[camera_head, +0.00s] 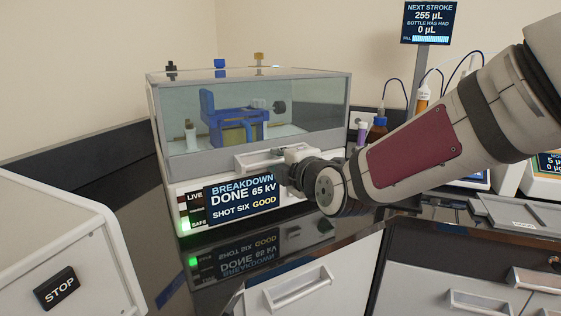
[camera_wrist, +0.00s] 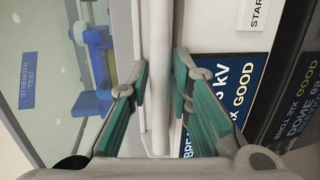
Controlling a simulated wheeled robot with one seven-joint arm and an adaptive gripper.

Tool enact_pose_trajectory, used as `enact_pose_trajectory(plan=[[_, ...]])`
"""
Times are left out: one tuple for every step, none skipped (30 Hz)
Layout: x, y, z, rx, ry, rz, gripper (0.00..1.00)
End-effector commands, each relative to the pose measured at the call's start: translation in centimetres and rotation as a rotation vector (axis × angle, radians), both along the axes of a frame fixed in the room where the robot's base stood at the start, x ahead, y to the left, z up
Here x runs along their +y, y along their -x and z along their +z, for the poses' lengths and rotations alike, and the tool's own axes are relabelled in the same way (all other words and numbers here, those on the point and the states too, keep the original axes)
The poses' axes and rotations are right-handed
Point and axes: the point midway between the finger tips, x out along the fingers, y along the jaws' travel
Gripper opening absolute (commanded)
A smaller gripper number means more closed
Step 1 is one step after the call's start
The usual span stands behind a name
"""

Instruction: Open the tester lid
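The tester (camera_head: 236,196) is a white box with a clear lid (camera_head: 185,98), which is shut. A pale handle bar (camera_head: 256,160) runs along the lid's front. Through the lid I see a blue cell holder (camera_head: 210,120). My gripper (camera_head: 284,172) is at the right part of the handle, and its fingers are partly hidden by the wrist. In the wrist view my gripper (camera_wrist: 160,82) is open, with green finger pads either side of the pale bar (camera_wrist: 159,100). Narrow gaps seem to show between pads and bar.
The tester's screen (camera_head: 243,197) reads breakdown done, 65 kV, shot six good; a green lamp glows at SAFE. A white unit with a STOP button (camera_head: 56,288) stands at front left. Bottles (camera_head: 376,131) and a display post (camera_head: 417,75) stand behind my arm at right.

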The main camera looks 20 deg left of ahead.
Motion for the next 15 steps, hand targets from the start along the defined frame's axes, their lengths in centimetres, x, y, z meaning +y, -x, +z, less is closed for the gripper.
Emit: enact_pose_trajectory(plan=[[-0.01,0.0,0.0,0.0,0.0,0.0,0.17],[-0.02,0.01,0.0,0.0,0.0,0.0,0.11],[-0.02,0.01,0.0,0.0,0.0,0.0,0.02],[-0.02,0.01,0.0,0.0,0.0,0.0,0.0],[-0.02,0.01,0.0,0.0,0.0,0.0,0.0],[-0.03,0.01,0.01,0.0,0.0,0.0,0.0],[-0.03,0.01,0.01,0.0,0.0,0.0,0.0],[-0.03,0.01,0.01,0.0,0.0,0.0,0.0],[-0.03,0.01,0.01,0.0,0.0,0.0,0.0],[-0.03,0.02,0.02,0.0,0.0,0.0,0.0],[-0.04,0.03,0.03,0.0,0.0,0.0,0.0],[-0.05,0.04,0.08,0.0,0.001,0.0,0.0],[-0.06,0.06,0.15,0.002,0.003,0.0,0.0],[-0.08,0.08,0.24,0.003,0.004,0.0,0.0],[-0.12,0.13,0.39,0.005,0.007,0.0,0.0]])
